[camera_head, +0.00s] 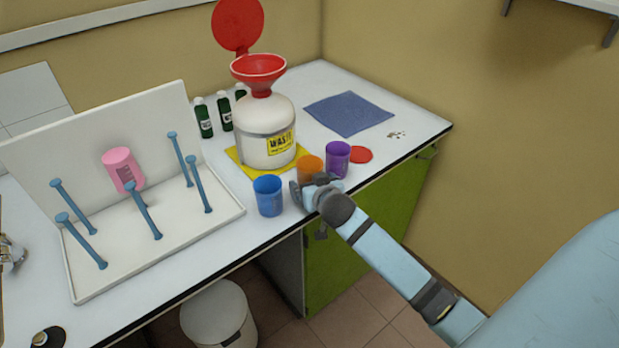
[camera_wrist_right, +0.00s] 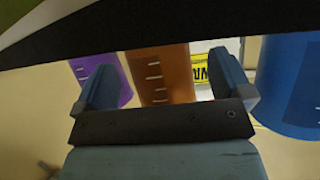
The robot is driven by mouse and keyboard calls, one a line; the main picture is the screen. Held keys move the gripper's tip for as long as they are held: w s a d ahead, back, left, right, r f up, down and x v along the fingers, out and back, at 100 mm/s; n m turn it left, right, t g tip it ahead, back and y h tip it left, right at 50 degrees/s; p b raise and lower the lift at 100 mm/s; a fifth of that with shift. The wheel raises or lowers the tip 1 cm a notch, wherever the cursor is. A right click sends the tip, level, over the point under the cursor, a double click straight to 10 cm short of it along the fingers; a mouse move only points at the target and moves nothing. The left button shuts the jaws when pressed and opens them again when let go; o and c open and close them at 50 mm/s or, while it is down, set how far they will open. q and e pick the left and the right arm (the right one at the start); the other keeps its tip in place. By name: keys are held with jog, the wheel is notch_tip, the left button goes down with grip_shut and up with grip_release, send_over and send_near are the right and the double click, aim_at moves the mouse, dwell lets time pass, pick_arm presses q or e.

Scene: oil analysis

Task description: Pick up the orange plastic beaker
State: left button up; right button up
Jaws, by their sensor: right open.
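The orange plastic beaker (camera_head: 310,167) stands on the white bench between the blue beaker (camera_head: 268,196) and the purple beaker (camera_head: 337,158). My right gripper (camera_head: 308,190) is at the bench's front edge, just in front of the orange beaker, and hides its lower part in the head view. In the right wrist view, the orange beaker (camera_wrist_right: 162,72) shows between the two open fingers of my right gripper (camera_wrist_right: 167,85). The purple beaker (camera_wrist_right: 95,70) is on the left there, and the blue beaker (camera_wrist_right: 292,85) on the right. I cannot tell whether the fingers touch it. My left gripper is not in view.
A white waste container (camera_head: 266,130) with a red funnel (camera_head: 258,68) stands on a yellow mat (camera_head: 240,158) behind the beakers. A red disc (camera_head: 360,155) lies beside the purple beaker. A drying rack (camera_head: 180,225) with a pink beaker (camera_head: 122,168) stands left. A blue cloth (camera_head: 348,113) lies behind.

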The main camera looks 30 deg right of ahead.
jog(key=shift+w+f, duration=0.15)
jog(key=shift+w, duration=0.15)
jog(key=c, duration=1)
jog(key=shift+c, duration=0.2)
jog(key=shift+r, duration=0.2)
